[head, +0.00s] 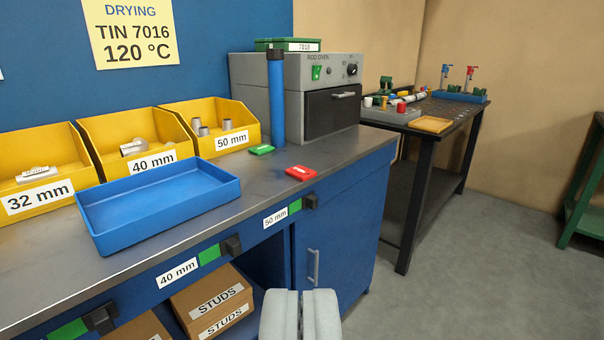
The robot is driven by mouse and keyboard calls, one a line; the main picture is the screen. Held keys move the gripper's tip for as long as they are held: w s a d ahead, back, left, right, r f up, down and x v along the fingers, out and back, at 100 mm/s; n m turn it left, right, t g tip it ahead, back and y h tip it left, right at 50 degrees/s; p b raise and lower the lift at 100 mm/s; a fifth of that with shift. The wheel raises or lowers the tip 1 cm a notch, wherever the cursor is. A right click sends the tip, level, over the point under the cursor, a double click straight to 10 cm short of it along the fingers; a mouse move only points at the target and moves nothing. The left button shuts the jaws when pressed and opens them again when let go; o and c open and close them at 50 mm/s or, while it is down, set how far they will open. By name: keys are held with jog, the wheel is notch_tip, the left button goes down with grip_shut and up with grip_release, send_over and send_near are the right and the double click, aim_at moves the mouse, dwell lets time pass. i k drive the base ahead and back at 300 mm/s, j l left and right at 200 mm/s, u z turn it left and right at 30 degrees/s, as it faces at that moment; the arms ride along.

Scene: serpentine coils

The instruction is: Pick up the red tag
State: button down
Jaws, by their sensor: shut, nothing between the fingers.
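The red tag (301,173) lies flat on the grey worktop of the blue cabinet, near its front edge, right of the blue tray. It has a small white mark on it. My gripper (300,294) is shut and empty at the bottom of the view, in front of the cabinet. It is apart from the tag, which shows well above the fingers in the picture. Nothing covers the tag.
A green tag (262,150) lies behind the red tag, beside a tall blue cylinder (276,100). A grey rod oven (335,95) stands behind. The blue tray (160,200) and yellow bins (215,122) are left. Worktop around the red tag is clear.

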aim_at(300, 172)
jog(key=i+l+u, duration=0.2)
jog(key=i+l, duration=0.15)
jog(key=i+l+u, duration=0.15)
jog(key=i+l, duration=0.15)
jog(key=l, duration=0.2)
